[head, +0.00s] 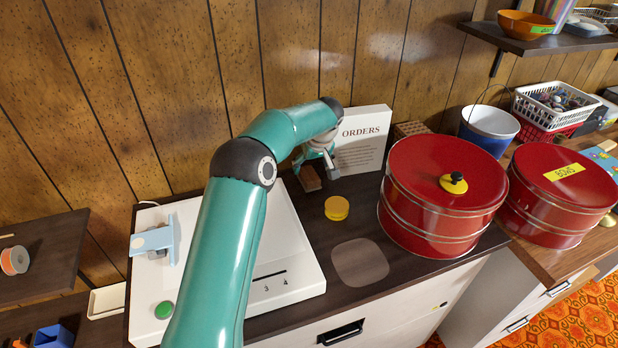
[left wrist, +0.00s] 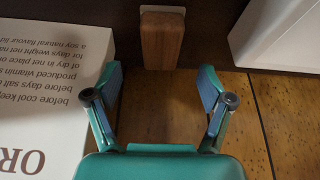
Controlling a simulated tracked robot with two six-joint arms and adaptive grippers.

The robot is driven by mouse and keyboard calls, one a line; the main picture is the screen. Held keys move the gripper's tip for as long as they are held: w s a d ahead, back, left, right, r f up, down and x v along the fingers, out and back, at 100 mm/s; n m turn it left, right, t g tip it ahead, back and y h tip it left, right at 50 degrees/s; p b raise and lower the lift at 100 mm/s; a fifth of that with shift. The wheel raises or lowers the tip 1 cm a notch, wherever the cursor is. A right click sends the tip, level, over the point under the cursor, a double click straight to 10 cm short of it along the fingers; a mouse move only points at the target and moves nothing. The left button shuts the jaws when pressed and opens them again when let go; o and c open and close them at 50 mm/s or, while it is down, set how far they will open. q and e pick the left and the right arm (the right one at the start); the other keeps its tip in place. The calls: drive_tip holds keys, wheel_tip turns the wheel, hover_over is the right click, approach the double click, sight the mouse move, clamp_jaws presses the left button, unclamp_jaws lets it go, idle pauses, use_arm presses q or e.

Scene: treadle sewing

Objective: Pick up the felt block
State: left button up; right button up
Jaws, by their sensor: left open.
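The felt block is a small brown wooden block (head: 309,178) with a pale strip along one end. It stands on the dark counter near the wall, left of the ORDERS card. It also shows at the top of the left wrist view (left wrist: 162,40). My left gripper (head: 316,168) is open and empty, close to the block. In the left wrist view the two fingers (left wrist: 159,84) are spread wider than the block, which lies ahead of them, roughly centred and outside the gap. My right gripper is not in view.
The white ORDERS card (head: 362,142) stands right beside the gripper. A white machine (head: 300,262) sits left, under my arm. A yellow round item (head: 336,208) and a large red tin (head: 440,205) are to the right. The counter front has some free room.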

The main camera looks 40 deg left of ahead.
use_arm(q)
drive_tip(key=shift+p+x, duration=0.5)
drive_tip(key=shift+x, duration=2.3)
drive_tip(key=shift+s+d, duration=0.15)
drive_tip(key=c, duration=1.3)
drive_tip(key=shift+o, duration=0.2)
drive_tip(key=shift+r, duration=0.1)
wheel_tip(320, 180, up, 11)
wheel_tip(320, 180, up, 9)
drive_tip(key=p, duration=0.3)
hover_over(309, 173)
drive_tip(key=o, duration=0.7)
drive_tip(key=shift+c, duration=0.2)
drive_tip(key=c, duration=0.5)
